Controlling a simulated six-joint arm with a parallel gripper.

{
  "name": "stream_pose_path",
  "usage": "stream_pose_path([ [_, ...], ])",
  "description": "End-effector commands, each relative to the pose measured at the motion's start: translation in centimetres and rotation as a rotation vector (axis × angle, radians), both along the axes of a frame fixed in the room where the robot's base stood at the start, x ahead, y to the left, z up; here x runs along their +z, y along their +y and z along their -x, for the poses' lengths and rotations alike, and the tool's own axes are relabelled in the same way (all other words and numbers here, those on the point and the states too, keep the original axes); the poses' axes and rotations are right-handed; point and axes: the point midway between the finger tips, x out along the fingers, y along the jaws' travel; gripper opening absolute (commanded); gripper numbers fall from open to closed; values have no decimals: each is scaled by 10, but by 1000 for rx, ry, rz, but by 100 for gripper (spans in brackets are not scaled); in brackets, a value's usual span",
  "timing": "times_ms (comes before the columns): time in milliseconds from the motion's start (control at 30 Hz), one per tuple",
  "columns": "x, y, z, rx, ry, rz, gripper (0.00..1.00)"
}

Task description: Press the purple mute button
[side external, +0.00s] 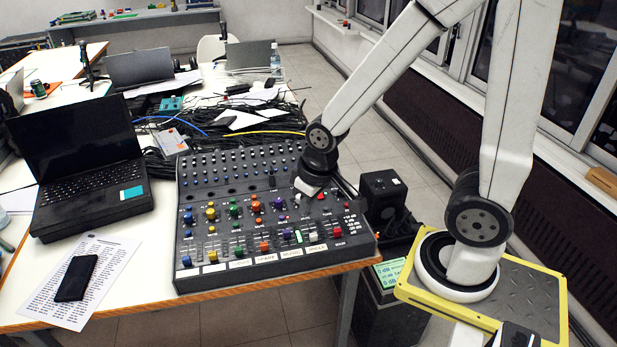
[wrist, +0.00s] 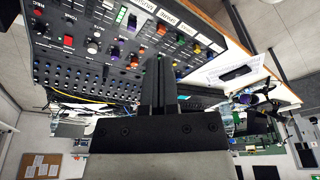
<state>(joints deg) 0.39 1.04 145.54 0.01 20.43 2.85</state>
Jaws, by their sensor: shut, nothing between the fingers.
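The dark mixing console (side external: 190,262) lies on the table with rows of coloured buttons and sliders. A purple button (side external: 279,204) sits in the button row between an orange one and the pale one beside red. It also shows in the wrist view (wrist: 115,51), away from the fingers. A purple slider cap (wrist: 132,21) sits in the same column, nearer the labels. My gripper (wrist: 158,66) is shut and empty, its dark fingers over the console's upper part. In the side view the fingers (side external: 272,178) are hard to pick out against the console. They look above the button row, apart from the purple button.
An open black laptop (side external: 80,150) stands left of the console, with a phone (side external: 76,278) on a paper sheet in front. Cables (side external: 225,140) heap behind the console. A black box (side external: 384,192) stands to its right. Colourful knobs crowd the console.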

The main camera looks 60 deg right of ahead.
Motion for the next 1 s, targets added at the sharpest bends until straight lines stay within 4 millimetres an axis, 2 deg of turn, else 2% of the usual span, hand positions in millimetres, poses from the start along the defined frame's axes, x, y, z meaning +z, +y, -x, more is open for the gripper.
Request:
stream_pose_path([
  [267, -6, -13, -28, -300, 31, -57, 0],
  [667, -28, -45, -83, -941, 82, -155, 0],
  [1000, -57, -79, -122, -1494, 110, -216, 0],
])
